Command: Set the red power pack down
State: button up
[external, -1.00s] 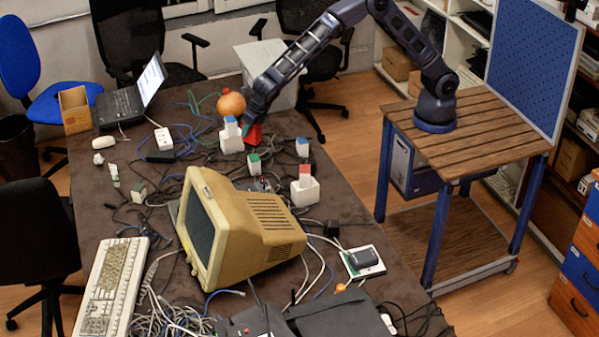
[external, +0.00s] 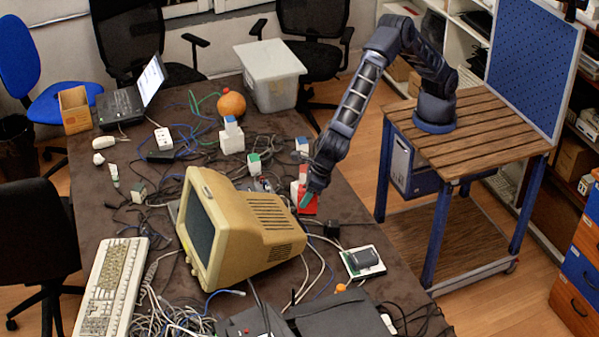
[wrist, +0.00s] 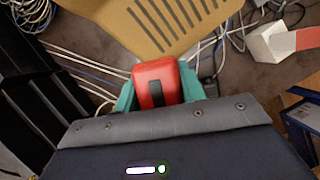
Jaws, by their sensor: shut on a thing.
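The red power pack (wrist: 157,77) has a dark slot in its face. It sits between the teal fingers of my gripper (wrist: 157,92) in the wrist view. My gripper (external: 306,200) is shut on it. In the external view the red power pack (external: 309,207) shows only in part around my fingers, close to the right rear of the beige monitor (external: 240,225). I cannot tell whether its underside touches the table (external: 360,215).
A white block with a red top (external: 299,185) stands just behind my gripper and shows at the upper right of the wrist view (wrist: 275,42). A black adapter (external: 331,229) and a white charger base (external: 362,262) lie nearer the front. Cables cover much of the table.

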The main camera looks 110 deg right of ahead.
jog(key=s+a+n+y, duration=0.1)
jog(key=s+a+n, duration=0.1)
jog(key=s+a, duration=0.65)
jog(key=s+a+n, duration=0.1)
jog(key=s+a, duration=0.4)
jog(key=a, duration=0.7)
jog(key=s+a+n+y, duration=0.1)
jog(key=s+a+n, duration=0.1)
jog(key=s+a, duration=0.65)
jog(key=f, duration=0.6)
jog(key=w+a+f, duration=0.1)
jog(key=f, duration=0.6)
jog(key=a+f, duration=0.1)
jog(key=f, duration=0.6)
jog(key=shift+w, duration=0.4)
jog(key=shift+f, duration=0.15)
jog(key=o, duration=1.2)
jog(key=shift+f, duration=0.1)
jog(key=shift+o, duration=0.2)
jog(key=v, duration=1.2)
jog(key=shift+s, duration=0.2)
